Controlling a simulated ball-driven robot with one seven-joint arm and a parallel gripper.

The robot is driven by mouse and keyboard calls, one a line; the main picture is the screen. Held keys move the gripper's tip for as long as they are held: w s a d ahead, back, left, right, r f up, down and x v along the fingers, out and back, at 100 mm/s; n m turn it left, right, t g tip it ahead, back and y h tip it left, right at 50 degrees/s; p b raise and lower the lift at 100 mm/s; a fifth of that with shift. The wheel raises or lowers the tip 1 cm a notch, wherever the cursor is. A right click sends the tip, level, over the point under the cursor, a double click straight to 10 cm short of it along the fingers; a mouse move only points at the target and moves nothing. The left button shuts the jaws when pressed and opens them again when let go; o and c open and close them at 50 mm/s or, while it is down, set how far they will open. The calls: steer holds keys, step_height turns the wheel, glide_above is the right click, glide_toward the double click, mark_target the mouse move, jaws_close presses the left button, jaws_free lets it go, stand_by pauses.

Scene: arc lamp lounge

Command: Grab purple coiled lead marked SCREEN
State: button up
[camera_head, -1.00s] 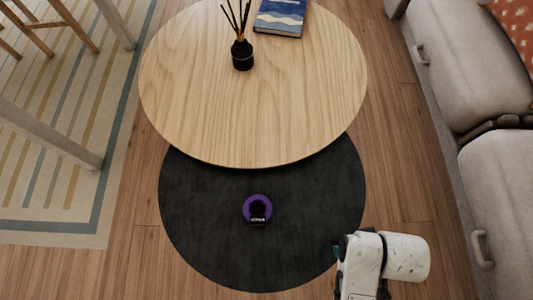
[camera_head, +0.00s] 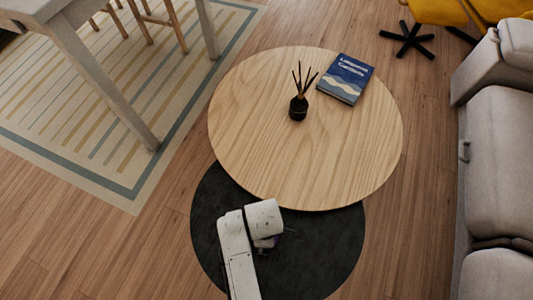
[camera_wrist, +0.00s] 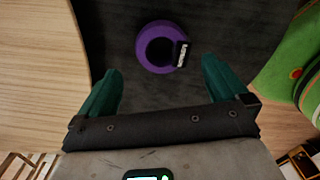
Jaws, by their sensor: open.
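The purple coiled lead (camera_wrist: 143,42) lies on a dark round surface (camera_wrist: 215,25) in the wrist view. It is a thick ring with a black tag bearing small white letters on its right side; the tag's word is hard to read. My gripper (camera_wrist: 161,66) is open, its two green fingers apart and empty. The lead is in front of the fingertips, roughly centred between them, and appears apart from them. In the head view my gripper (camera_head: 270,243) is over the dark round surface (camera_head: 330,255), and my arm hides most or all of the lead.
The round wooden table (camera_head: 250,130) stands right beside and partly over the dark surface. It bears a reed diffuser (camera_head: 298,107) and a blue book (camera_head: 346,78). A grey sofa (camera_head: 495,150) stands at the right, a striped rug (camera_head: 100,90) at the left.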

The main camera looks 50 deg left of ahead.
step_height(320, 180, down, 8)
steer(key=shift+s+r+b, duration=0.1)
steer(key=shift+r+b, duration=0.05)
steer(key=shift+b, duration=1)
steer(key=c, duration=1)
